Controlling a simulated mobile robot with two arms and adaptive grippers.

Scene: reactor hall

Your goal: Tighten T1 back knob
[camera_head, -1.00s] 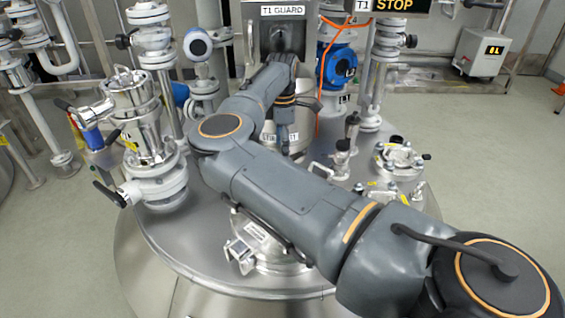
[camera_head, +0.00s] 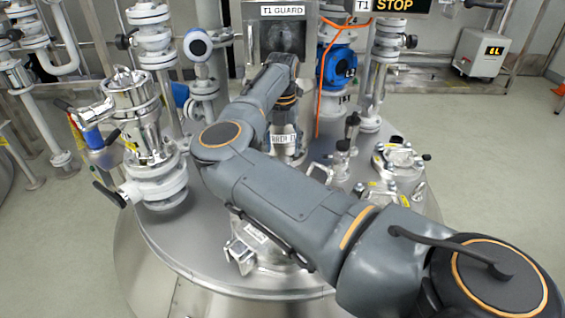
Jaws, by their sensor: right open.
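The T1 vessel (camera_head: 200,240) has a round steel top crowded with fittings. My right arm crosses over it from the lower right and bends at its elbow toward the back. My right gripper (camera_head: 286,128) points down near the back middle of the top, below the T1 GUARD panel (camera_head: 283,38). Its fingers are small and partly hidden by my arm; it is open. I cannot make out the back knob; my arm covers much of the hatch (camera_head: 275,262). A front clamp (camera_head: 243,250) on the hatch shows. My left gripper is not in view.
A steel valve assembly (camera_head: 148,140) stands on the vessel's left side. A clamped port (camera_head: 398,160) and small fittings stand on the right. A blue flow meter (camera_head: 338,66) and orange cable are behind. A STOP sign (camera_head: 394,5) is at the top.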

